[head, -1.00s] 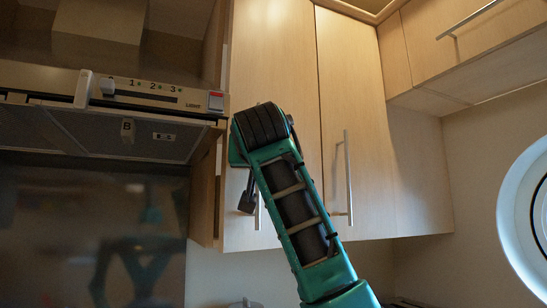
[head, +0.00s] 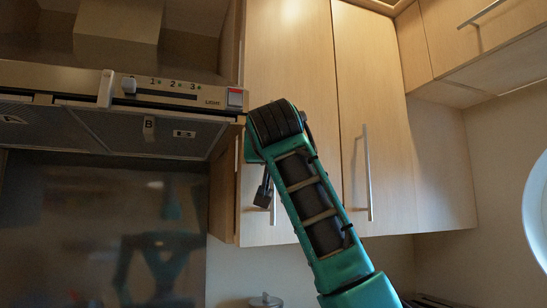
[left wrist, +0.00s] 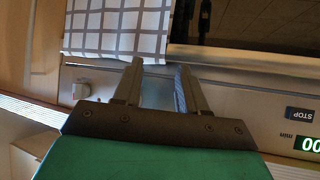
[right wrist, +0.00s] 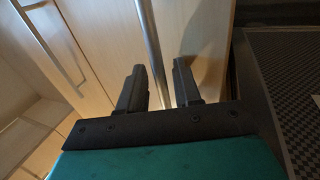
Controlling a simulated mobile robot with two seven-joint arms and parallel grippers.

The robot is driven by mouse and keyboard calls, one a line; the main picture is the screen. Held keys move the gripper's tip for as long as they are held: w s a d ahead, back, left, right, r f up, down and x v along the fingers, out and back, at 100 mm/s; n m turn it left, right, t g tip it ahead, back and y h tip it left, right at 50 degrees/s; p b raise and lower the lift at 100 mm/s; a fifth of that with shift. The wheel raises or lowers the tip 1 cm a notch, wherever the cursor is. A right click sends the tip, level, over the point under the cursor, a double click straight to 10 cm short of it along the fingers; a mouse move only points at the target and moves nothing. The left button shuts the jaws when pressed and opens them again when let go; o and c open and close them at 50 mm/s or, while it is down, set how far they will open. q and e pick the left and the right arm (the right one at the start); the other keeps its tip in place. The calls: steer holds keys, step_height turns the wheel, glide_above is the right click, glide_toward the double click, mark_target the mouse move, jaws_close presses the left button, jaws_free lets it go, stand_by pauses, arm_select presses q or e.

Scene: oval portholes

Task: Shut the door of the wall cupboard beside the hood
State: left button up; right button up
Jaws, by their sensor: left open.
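The wall cupboard to the right of the hood (head: 120,105) has two tall pale wood doors, left (head: 290,60) and right (head: 375,90), each with a vertical bar handle. The left door looks close to its frame; I cannot tell whether it stands slightly ajar. My right gripper (head: 265,190) is at the left door's lower part, partly hidden by my wrist. In the right wrist view my right gripper (right wrist: 158,88) is open, with a handle bar (right wrist: 150,40) showing between its fingers; contact is unclear. My left gripper (left wrist: 158,85) is open and empty.
Another cupboard (head: 480,40) hangs at upper right. A round porthole (head: 537,210) is at the right edge. A pot lid (head: 265,300) shows below.

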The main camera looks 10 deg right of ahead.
steer(key=b+v, duration=0.3)
steer(key=v, duration=1)
steer(key=shift+b, duration=0.35)
steer(key=shift+c, duration=0.5)
